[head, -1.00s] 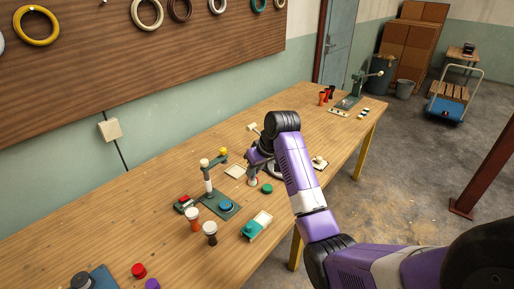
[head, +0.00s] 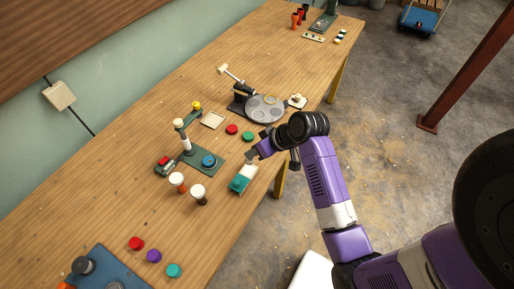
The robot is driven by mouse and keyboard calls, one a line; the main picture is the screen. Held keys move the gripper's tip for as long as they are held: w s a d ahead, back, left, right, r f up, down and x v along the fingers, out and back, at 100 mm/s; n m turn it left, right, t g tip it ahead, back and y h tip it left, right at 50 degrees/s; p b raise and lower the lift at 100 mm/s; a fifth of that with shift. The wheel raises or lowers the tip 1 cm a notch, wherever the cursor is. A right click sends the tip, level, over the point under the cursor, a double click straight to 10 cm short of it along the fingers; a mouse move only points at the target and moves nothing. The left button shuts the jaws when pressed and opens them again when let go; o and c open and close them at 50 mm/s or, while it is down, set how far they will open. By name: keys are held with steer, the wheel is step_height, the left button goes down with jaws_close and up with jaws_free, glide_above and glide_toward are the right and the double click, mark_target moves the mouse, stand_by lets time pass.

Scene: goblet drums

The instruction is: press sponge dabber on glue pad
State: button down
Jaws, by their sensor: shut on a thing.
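The teal tray (head: 238,184) lies near the front edge of the table and has a pale pad, which I take for the glue pad (head: 250,172), at its far end. My gripper (head: 251,158) points down over that pale end. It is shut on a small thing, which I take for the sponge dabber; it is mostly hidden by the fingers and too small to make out. I cannot tell whether it touches the pad.
A green stand (head: 205,160) with a blue knob is left of the tray. Two white-topped goblet drums (head: 198,192) stand in front of it. A turntable (head: 266,110), a red disc (head: 232,129) and a green disc (head: 248,136) lie behind my gripper.

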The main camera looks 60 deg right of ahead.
steer(key=shift+w+d+r, duration=0.25)
steer(key=shift+d+r, duration=0.1)
steer(key=shift+f+t, duration=0.25)
steer(key=shift+t, duration=0.05)
step_height(320, 180, down, 6)
steer(key=b, duration=0.6)
steer(key=shift+r, duration=0.2)
steer(key=shift+f, duration=0.75)
stand_by(1.9)
steer(key=shift+r+p, duration=3.05)
steer(key=shift+r, duration=0.6)
